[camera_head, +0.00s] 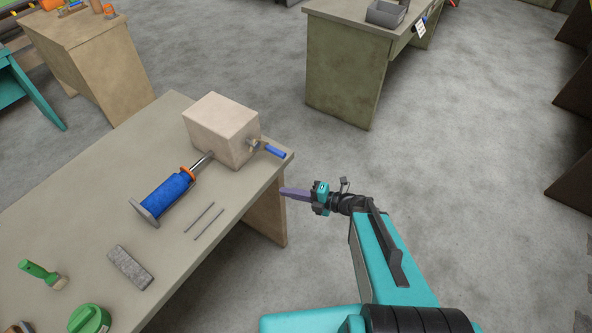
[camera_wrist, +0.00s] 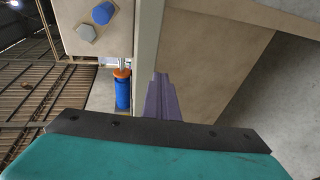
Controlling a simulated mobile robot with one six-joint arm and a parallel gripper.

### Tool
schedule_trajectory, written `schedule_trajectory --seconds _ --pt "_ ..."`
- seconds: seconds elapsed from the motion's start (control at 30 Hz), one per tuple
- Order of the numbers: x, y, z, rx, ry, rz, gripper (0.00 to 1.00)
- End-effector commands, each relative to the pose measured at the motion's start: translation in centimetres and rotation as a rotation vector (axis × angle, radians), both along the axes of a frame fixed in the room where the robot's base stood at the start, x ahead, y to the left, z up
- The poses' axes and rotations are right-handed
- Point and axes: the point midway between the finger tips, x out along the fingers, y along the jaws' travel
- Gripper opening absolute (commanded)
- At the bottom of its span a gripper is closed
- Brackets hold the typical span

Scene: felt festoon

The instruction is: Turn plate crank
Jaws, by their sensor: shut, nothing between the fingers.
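A beige box (camera_head: 220,125) stands near the right end of the grey-topped table. A small crank with a blue handle (camera_head: 274,151) sticks out of its right face. In the wrist view the blue handle's round end (camera_wrist: 103,13) shows at the upper left, beside a grey hexagonal piece (camera_wrist: 86,32) on the box face. My gripper (camera_head: 284,191), with purple fingers, is off the table's right end, in front of and apart from the crank. Its fingers also show in the wrist view (camera_wrist: 162,98). They are shut and hold nothing.
A blue cylinder (camera_head: 167,194) with an orange collar joins the box by a metal rod. Two thin rods (camera_head: 204,220), a grey block (camera_head: 130,267), a green-handled brush (camera_head: 41,273) and a green round item (camera_head: 89,319) lie on the table (camera_head: 80,215). Floor to the right is clear.

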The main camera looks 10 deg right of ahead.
Motion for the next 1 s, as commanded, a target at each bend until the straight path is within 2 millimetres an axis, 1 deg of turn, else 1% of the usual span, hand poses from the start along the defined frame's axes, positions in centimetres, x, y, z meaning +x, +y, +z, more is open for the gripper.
schedule_trajectory --seconds 0.03,0.2,0.5,0.77,1.0 --pt "-0.9 0.5 -1.5 -0.057 -0.044 0.047 0.00" --pt "-4.1 1.7 -5.5 -0.249 -0.219 0.229 0.00" --pt "-9.9 2.4 -12.2 -0.513 -0.546 0.603 0.00" --pt "-14.8 1.5 -17.4 -0.651 -0.847 0.967 0.00" --pt "-19.1 -0.5 -21.7 -0.685 -1.134 1.328 0.00"
